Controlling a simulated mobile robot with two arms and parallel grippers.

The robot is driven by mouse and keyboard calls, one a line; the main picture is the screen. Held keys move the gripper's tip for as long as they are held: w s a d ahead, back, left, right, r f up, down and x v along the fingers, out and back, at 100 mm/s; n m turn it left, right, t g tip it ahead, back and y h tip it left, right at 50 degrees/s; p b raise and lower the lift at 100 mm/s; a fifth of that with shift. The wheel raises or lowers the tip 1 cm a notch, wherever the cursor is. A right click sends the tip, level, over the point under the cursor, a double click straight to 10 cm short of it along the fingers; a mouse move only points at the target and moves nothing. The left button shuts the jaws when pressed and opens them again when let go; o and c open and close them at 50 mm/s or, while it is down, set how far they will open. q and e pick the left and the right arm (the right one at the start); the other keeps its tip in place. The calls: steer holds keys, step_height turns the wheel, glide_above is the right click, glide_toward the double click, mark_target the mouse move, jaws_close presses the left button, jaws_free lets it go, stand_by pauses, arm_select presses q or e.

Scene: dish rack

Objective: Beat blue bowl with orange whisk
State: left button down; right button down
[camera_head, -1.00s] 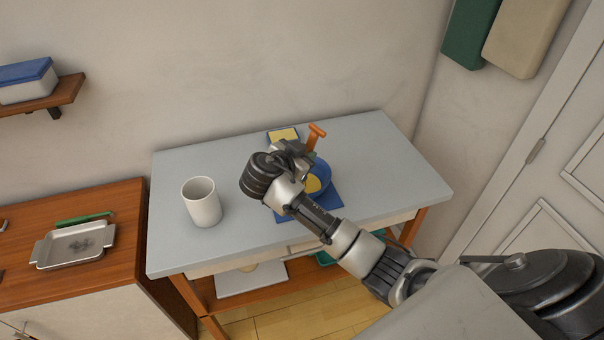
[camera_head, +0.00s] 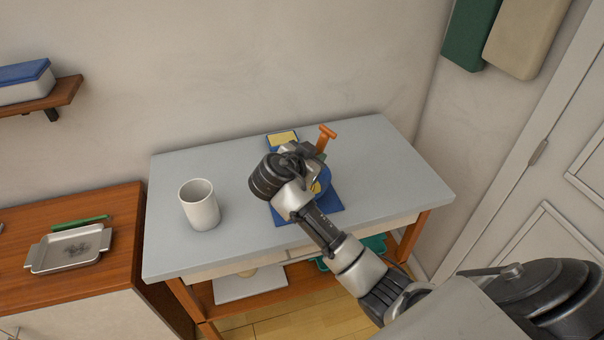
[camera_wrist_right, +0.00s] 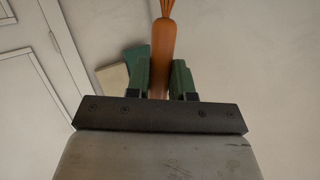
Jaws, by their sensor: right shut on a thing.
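The blue bowl (camera_head: 325,178) with yellow contents sits on a blue mat (camera_head: 325,209) on the grey table, partly hidden by my right arm. My right gripper (camera_head: 300,156) is over the bowl's left side in the head view. It is shut on the orange whisk (camera_head: 325,138), whose orange end sticks up behind the gripper. In the right wrist view the whisk (camera_wrist_right: 163,42) stands between the green finger pads of the gripper (camera_wrist_right: 165,80), with thin orange wires at the top edge. Whether the whisk touches the bowl is hidden. My left gripper is not in view.
A white cup (camera_head: 199,207) stands on the left of the table (camera_head: 385,160). A small blue and yellow item (camera_head: 283,139) lies at the back. A metal tray (camera_head: 70,249) is on the wooden cabinet at left. The table's right side is clear.

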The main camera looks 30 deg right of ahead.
steer(key=shift+w+d+f+b, duration=0.2)
steer(key=shift+w+b, duration=0.35)
steer(key=shift+b, duration=0.05)
step_height(320, 180, up, 11)
steer(key=w+p, duration=0.1)
steer(key=p, duration=0.4)
steer(key=shift+w+d+f, duration=0.15)
steer(key=shift+w+d, duration=0.25)
steer(key=shift+d, duration=0.05)
steer(key=shift+a+f, duration=0.1)
stand_by(0.9)
